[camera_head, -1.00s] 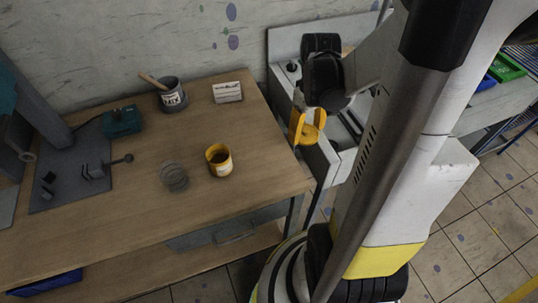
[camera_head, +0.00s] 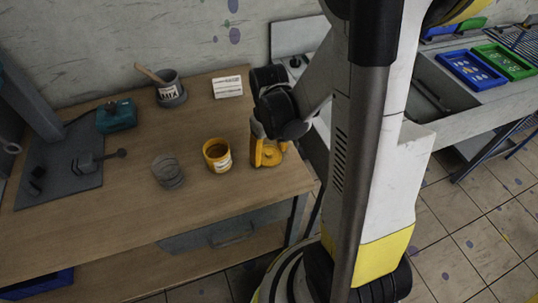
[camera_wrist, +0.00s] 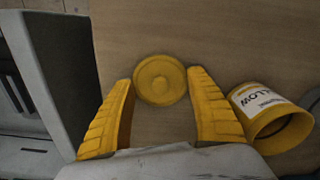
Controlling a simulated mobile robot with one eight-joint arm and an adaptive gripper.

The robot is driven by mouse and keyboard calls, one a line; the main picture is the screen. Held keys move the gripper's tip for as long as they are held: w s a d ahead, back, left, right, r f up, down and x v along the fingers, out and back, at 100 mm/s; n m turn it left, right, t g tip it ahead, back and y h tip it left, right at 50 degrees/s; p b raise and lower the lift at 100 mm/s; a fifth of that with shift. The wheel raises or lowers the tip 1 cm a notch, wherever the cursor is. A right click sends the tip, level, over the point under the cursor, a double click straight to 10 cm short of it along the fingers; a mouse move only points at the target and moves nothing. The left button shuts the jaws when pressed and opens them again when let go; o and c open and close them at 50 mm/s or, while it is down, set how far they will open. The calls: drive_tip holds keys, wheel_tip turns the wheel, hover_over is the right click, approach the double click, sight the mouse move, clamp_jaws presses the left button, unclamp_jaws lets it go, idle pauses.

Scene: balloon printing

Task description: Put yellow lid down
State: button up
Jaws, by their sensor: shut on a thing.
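My gripper (camera_head: 269,153) has yellow fingers and is shut on the round yellow lid (camera_wrist: 160,80). In the wrist view the lid sits between the two fingertips, its flat face showing. In the head view the lid (camera_head: 271,156) is over the right part of the wooden table, just right of the yellow jar (camera_head: 217,155). The jar stands open with a white label, and it also shows in the wrist view (camera_wrist: 268,115) right of my right finger. I cannot tell whether the lid touches the tabletop.
The wooden table (camera_head: 130,215) is free in front of the jar. A clear glass-like container (camera_head: 167,172) stands left of the jar. A grey pot with a stick (camera_head: 171,93) and a white card (camera_head: 228,87) stand behind. A sink counter (camera_head: 445,100) lies to the right.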

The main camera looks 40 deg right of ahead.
sight(269, 153)
drive_tip(key=shift+s+r, duration=0.1)
drive_tip(key=o, duration=0.7)
wheel_tip(269, 153, up, 12)
drive_tip(key=p, duration=0.5)
drive_tip(key=s+a+r+t, duration=0.3)
drive_tip(key=a+r+t, duration=0.4)
drive_tip(key=a+r, duration=0.4)
drive_tip(key=shift+s+a, duration=0.25)
drive_tip(key=shift+s, duration=0.05)
